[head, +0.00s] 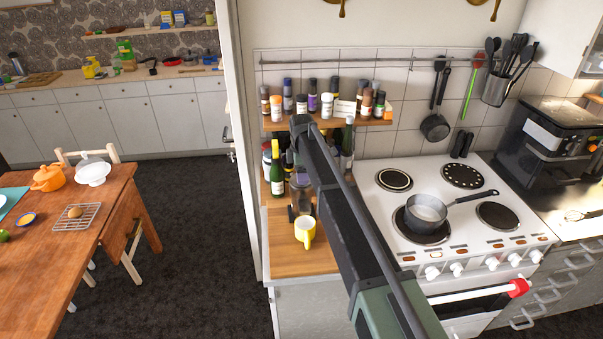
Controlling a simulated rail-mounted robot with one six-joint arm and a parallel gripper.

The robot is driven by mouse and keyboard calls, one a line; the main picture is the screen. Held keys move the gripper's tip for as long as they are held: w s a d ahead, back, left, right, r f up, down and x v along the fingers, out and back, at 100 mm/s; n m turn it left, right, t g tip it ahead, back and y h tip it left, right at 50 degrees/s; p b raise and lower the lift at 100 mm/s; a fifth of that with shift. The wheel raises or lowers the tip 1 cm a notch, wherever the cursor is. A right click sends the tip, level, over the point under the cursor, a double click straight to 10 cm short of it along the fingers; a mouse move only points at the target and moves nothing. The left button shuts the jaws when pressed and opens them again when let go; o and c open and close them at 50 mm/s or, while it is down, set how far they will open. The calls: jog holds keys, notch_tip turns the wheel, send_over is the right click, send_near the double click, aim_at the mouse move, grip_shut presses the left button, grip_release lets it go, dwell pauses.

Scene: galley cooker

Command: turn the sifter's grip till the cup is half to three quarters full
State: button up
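A yellow cup (305,231) stands upright on the wooden counter left of the cooker; its fill level is too small to read. Just above and behind it is a dark, greyish upright cylinder (301,192), which looks like the sifter; its grip cannot be made out. My arm comes up from the bottom right, and its far end is near the spice shelf, above the cylinder. My gripper cannot be made out; the arm hides part of this area.
A spice shelf (345,121) is above the counter (283,262), with a green bottle (277,170) at the back left. The white cooker (449,210) on the right bears a saucepan (427,209). Open floor separates the counter from a wooden table (62,255).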

jog(key=c, duration=0.3)
jog(key=shift+m, duration=0.3)
jog(key=m, duration=2.2)
dwell(0.4)
